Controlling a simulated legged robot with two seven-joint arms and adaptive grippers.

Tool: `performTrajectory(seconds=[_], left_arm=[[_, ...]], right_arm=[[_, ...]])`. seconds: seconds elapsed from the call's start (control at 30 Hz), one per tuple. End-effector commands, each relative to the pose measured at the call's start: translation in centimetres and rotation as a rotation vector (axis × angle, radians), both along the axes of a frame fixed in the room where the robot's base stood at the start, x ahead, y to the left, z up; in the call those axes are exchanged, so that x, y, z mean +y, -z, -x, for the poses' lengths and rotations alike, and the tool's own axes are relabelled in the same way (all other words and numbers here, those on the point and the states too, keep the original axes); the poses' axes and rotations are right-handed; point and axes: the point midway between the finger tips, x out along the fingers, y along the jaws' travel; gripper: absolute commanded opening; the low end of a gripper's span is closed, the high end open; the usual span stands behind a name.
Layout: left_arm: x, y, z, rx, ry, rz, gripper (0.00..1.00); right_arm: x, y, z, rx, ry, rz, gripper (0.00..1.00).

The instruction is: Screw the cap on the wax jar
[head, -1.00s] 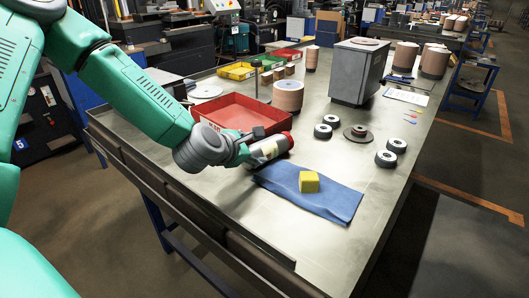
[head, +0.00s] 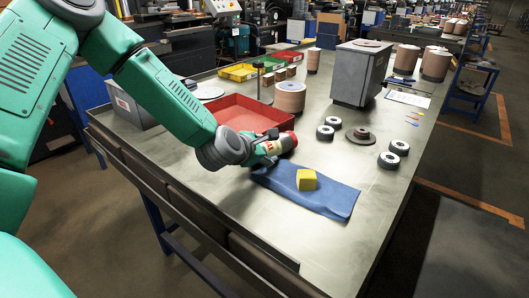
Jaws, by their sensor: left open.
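A small white cylinder with a red end (head: 284,143), which looks like the wax jar, is at the near right corner of the red tray. It appears tilted, with its red end toward the right; I cannot tell whether that end is a separate cap. My left gripper (head: 263,152) is right at its near left side, fingers open, partly covering it. I cannot tell whether the fingers touch it. No separate loose cap can be made out. My right gripper is out of view.
A blue cloth (head: 330,198) with a yellow block (head: 306,180) lies just right of the gripper. The red tray (head: 225,105) is behind. Several dark-rimmed discs (head: 388,160), a copper-coloured cylinder (head: 289,97) and a grey box (head: 357,75) stand farther back. The table's right front is clear.

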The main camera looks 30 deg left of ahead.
Motion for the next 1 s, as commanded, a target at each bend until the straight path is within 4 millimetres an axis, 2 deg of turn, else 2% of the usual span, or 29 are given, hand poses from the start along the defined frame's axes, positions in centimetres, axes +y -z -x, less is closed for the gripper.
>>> performTrajectory(seconds=[0.1, 0.13, 0.27, 0.37, 0.4, 0.67, 0.77, 1.0], left_arm=[[-0.3, 0.2, 0.2, 0.008, 0.002, -0.004, 0.56], [-0.4, 0.2, 0.2, 0.008, 0.002, -0.005, 0.53], [-0.3, 0.2, 0.2, 0.007, 0.003, -0.004, 0.07], [-0.1, 0.2, 0.2, 0.006, 0.001, -0.001, 0.05], [0.0, 0.1, 0.1, 0.003, 0.002, 0.0, 0.01], [0.1, -0.6, 0.1, 0.0, 0.0, 0.0, 0.01], [0.0, -2.2, 0.1, -0.002, 0.002, 0.001, 0.01], [-0.3, -7.3, 0.1, -0.005, 0.001, -0.004, 0.01]], right_arm=[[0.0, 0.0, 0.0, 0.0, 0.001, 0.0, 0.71], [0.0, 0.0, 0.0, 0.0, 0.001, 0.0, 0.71], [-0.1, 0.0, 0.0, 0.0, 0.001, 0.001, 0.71], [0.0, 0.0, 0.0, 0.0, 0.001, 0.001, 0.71], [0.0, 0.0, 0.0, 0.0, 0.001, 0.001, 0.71], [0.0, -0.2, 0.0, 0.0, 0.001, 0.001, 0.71], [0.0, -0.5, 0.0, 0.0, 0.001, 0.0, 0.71], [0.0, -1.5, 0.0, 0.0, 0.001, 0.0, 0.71]])
